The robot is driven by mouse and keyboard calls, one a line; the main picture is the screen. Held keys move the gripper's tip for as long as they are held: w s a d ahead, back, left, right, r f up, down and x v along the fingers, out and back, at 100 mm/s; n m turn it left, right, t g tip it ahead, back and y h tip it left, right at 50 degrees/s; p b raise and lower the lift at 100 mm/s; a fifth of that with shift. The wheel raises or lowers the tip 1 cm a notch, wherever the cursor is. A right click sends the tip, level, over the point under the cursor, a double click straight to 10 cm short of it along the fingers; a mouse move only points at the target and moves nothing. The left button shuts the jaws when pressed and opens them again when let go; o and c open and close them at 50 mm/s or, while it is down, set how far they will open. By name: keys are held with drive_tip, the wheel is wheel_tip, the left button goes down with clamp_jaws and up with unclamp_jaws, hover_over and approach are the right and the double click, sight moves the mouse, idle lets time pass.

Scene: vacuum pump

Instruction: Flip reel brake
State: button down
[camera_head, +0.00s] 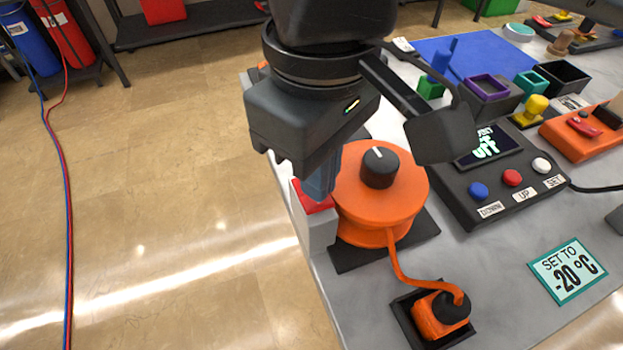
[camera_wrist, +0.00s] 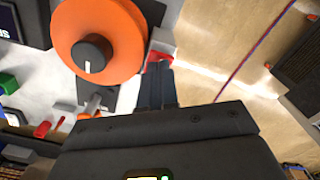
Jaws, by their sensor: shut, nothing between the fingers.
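The orange reel (camera_head: 385,195) with a black knob on top stands on a dark base near the table's left edge. The reel brake shows as a red piece (camera_head: 308,203) on a light grey block beside the reel. My gripper (camera_head: 320,190) is shut and empty, its fingers pointing down at the red piece and partly hiding it. In the wrist view the fingertips (camera_wrist: 155,70) are at the red brake piece (camera_wrist: 158,57), next to the reel (camera_wrist: 100,40). I cannot tell whether they touch it.
An orange cable runs from the reel to an orange plug (camera_head: 440,312) in front. A dark control box (camera_head: 495,175) with blue, red and white buttons stands to the right. A sign (camera_head: 567,271) reads "SET TO -20 °C". Open floor lies left of the table.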

drive_tip(key=shift+f+b, duration=0.45)
drive_tip(key=shift+f, duration=0.4)
idle(0.5)
wheel_tip(320, 180, up, 7)
drive_tip(key=p, duration=0.7)
drive_tip(key=shift+r, duration=0.1)
idle(0.6)
